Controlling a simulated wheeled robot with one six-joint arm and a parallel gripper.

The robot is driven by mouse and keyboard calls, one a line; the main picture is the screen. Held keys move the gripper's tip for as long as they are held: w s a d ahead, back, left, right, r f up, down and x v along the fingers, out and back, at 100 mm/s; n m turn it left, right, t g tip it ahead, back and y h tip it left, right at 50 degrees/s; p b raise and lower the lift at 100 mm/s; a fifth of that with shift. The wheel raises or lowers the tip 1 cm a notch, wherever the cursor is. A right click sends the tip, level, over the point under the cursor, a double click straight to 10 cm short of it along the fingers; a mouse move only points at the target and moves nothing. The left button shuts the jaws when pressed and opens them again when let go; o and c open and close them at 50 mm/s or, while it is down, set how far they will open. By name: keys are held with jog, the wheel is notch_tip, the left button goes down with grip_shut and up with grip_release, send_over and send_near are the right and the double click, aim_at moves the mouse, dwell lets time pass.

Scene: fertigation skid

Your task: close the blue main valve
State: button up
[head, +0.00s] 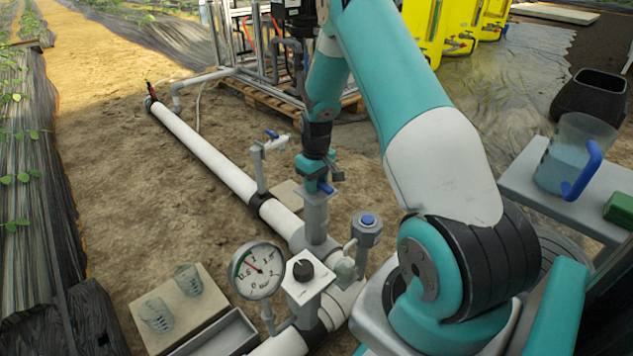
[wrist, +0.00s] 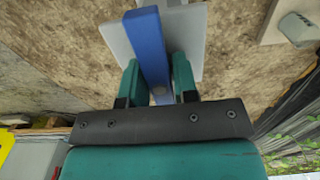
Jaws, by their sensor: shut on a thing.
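The blue main valve's handle (wrist: 150,48) is a flat blue bar above a grey plate in the wrist view. In the head view a small blue part of it (head: 325,187) shows at the top of a grey valve post (head: 316,215) on the white pipe. My gripper (head: 318,170) is over this post, pointing down. In the wrist view its two teal fingers (wrist: 157,82) stand on either side of the bar, shut on it. The fingers hide much of the handle in the head view, so its angle to the pipe is hard to tell there.
A thinner riser with a small blue lever (head: 272,134) stands behind on the white pipe (head: 205,150). In front are a pressure gauge (head: 256,270), a black knob (head: 303,270) and a blue-capped fitting (head: 368,222). A jug (head: 570,155) stands on a shelf at right.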

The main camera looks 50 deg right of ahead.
jog(key=shift+r+m+p, duration=0.25)
jog(key=shift+m+p, duration=0.7)
jog(key=shift+m, duration=0.25)
jog(key=m+p, duration=0.3)
jog(key=m, duration=0.3)
jog(key=shift+m, duration=0.3)
jog(key=m+p, duration=0.2)
jog(key=m, duration=0.2)
jog(key=shift+m, duration=0.4)
jog(key=m+p, duration=0.1)
jog(key=m, duration=0.2)
jog(key=shift+f, duration=0.1)
jog(key=m, duration=0.2)
jog(key=shift+f+m+p, duration=0.15)
jog(key=shift+m+p, duration=0.15)
jog(key=o, duration=1)
